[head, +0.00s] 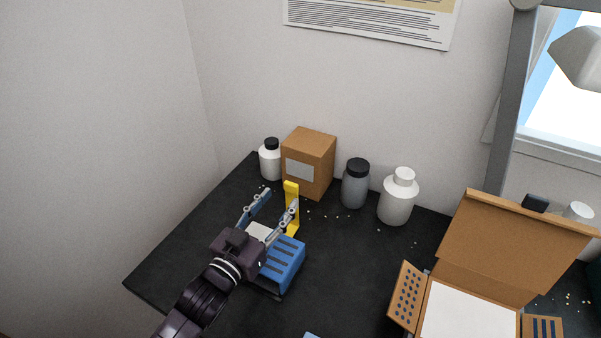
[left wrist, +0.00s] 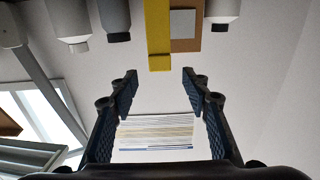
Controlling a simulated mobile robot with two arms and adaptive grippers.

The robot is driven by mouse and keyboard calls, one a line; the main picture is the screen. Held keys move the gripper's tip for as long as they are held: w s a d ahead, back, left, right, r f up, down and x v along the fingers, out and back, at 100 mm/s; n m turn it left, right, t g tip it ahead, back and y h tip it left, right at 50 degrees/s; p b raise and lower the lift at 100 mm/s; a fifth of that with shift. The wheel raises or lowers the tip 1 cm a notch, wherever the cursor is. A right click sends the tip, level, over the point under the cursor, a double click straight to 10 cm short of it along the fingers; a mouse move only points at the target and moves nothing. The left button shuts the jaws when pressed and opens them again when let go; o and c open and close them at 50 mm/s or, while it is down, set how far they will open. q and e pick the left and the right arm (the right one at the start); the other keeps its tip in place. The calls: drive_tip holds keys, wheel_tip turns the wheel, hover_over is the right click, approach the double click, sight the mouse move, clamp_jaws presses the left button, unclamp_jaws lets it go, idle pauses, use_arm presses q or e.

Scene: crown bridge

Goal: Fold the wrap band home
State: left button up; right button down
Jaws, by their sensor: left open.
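A yellow band (head: 291,190) stands upright at the far side of a blue slotted block (head: 284,262) on the dark table. I take it to be the wrap band. It also shows in the left wrist view (left wrist: 158,35), at the top between and beyond the fingers. My left gripper (head: 279,200) is open and empty above the block, its fingers pointing toward the band. One finger overlaps the band in the head view; whether they touch I cannot tell. The gripper also shows in the left wrist view (left wrist: 159,77).
A white bottle (head: 270,162), a brown carton (head: 308,163), a grey jar (head: 355,187) and a white jar (head: 397,201) stand behind. An open cardboard box (head: 510,248) is at right. Small pale crumbs dot the table. The table between block and box is mostly clear.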

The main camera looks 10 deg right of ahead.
sight(290, 186)
use_arm(q)
drive_tip(key=shift+w+d+r, duration=0.15)
drive_tip(key=shift+w+d, duration=0.05)
drive_tip(key=shift+w, duration=0.1)
drive_tip(key=p+x, duration=0.1)
drive_tip(key=x, duration=0.4)
drive_tip(key=shift+w+d, duration=0.25)
drive_tip(key=shift+w, duration=0.1)
drive_tip(key=shift+w+d, duration=0.1)
drive_tip(key=shift+w, duration=0.05)
use_arm(e)
drive_tip(key=shift+s+a+r, duration=0.55)
drive_tip(key=shift+s+a, duration=0.25)
drive_tip(key=shift+s, duration=0.1)
use_arm(q)
drive_tip(key=c, duration=1.1)
drive_tip(key=shift+c, duration=0.3)
use_arm(e)
drive_tip(key=shift+s+r, duration=0.1)
drive_tip(key=shift+s, duration=0.35)
